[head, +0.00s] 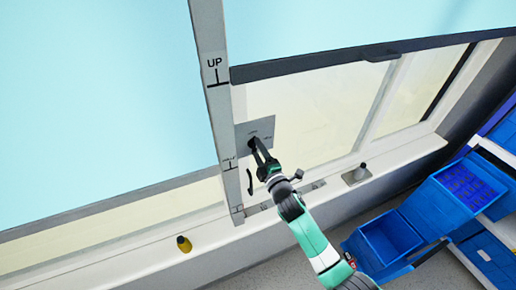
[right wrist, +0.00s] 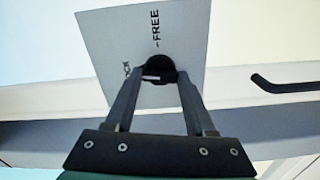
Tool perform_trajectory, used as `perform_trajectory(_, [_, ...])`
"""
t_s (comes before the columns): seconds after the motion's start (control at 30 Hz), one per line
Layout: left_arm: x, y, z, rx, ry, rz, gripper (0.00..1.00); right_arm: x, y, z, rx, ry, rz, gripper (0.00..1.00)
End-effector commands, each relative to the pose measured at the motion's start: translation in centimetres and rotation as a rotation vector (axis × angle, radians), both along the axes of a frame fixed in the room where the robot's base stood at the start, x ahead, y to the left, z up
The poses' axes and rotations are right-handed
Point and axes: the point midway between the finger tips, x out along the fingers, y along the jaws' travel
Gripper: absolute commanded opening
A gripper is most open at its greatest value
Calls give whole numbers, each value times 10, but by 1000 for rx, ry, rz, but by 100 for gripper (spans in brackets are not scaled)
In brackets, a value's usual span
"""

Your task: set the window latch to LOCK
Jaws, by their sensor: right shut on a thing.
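The plate carries the word FREE and a second label, partly hidden, that ends in what looks like CK. My right gripper (right wrist: 160,78) is shut on the knob, one finger on each side. A small pale mark shows on the knob between the fingers, but I cannot tell which label it points to. My left gripper is not in view.
A yellow and black object (head: 184,244) and a grey object (head: 357,174) stand on the sill. Blue bins (head: 390,237) are at lower right.

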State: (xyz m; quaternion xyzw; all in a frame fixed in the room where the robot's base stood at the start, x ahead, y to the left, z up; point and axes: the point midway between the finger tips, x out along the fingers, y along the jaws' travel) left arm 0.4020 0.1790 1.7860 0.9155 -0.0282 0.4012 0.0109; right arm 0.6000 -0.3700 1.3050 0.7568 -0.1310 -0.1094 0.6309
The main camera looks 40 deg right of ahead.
Motion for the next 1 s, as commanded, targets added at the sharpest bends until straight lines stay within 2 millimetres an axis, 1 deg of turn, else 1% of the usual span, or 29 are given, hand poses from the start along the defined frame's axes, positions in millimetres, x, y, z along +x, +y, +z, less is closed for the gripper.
perform_trajectory(0.13, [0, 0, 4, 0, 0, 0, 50, 0, 0, 1, -84, 30, 1, 0])
perform_trajectory(0.33, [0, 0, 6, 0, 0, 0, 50, 0, 0, 1, -156, 55, 0, 0])
perform_trajectory(0.9, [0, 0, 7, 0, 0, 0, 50, 0, 0, 0, -188, 66, 0, 0])
perform_trajectory(0.93, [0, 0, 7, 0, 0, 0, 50, 0, 0, 0, -188, 66, 0, 58])
perform_trajectory(1.0, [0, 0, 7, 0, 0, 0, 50, 0, 0, 0, -188, 66, 0, 71])
